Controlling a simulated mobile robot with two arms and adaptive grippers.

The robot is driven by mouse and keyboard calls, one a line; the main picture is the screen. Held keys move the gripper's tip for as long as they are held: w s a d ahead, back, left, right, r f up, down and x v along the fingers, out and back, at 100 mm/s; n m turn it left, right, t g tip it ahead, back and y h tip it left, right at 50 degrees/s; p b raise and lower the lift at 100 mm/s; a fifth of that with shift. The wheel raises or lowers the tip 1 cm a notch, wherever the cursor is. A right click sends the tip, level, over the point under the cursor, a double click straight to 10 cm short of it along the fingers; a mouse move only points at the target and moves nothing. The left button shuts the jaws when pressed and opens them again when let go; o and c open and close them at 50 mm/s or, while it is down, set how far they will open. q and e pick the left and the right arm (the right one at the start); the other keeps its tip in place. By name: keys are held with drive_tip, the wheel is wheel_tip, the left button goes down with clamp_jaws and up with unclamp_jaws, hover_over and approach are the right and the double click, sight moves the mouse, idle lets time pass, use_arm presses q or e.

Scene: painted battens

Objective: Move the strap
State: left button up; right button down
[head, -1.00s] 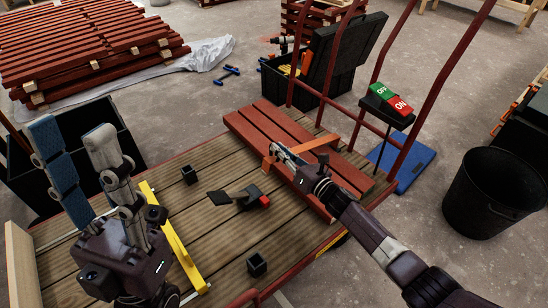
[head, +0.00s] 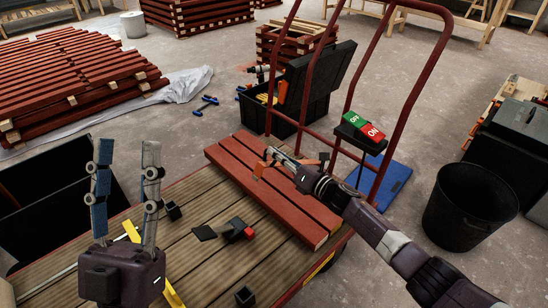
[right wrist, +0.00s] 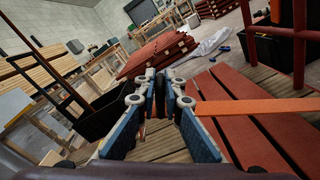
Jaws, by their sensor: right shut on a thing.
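An orange strap (head: 259,169) lies across the red battens (head: 270,185) on the plank deck of a cart. My right gripper (head: 272,155) is shut on the strap, low over the battens; a short end shows past the fingers. In the right wrist view the strap (right wrist: 255,107) runs off to the right from the closed fingers (right wrist: 160,85). How the fingers grip it is partly hidden. My left gripper (head: 127,150) is open and empty, its fingers upright and apart over the deck's left side.
On the deck (head: 205,270) lie small black blocks, a black and red tool (head: 238,228) and a yellow bar (head: 172,291). The red cart handle (head: 405,95) with a green and red switch (head: 361,127) rises behind. A black bin (head: 468,208) stands right.

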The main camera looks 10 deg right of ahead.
drive_tip(key=shift+d, duration=0.15)
drive_tip(key=c, duration=2)
unclamp_jaws()
drive_tip(key=shift+c, duration=0.2)
drive_tip(key=v, duration=1.2)
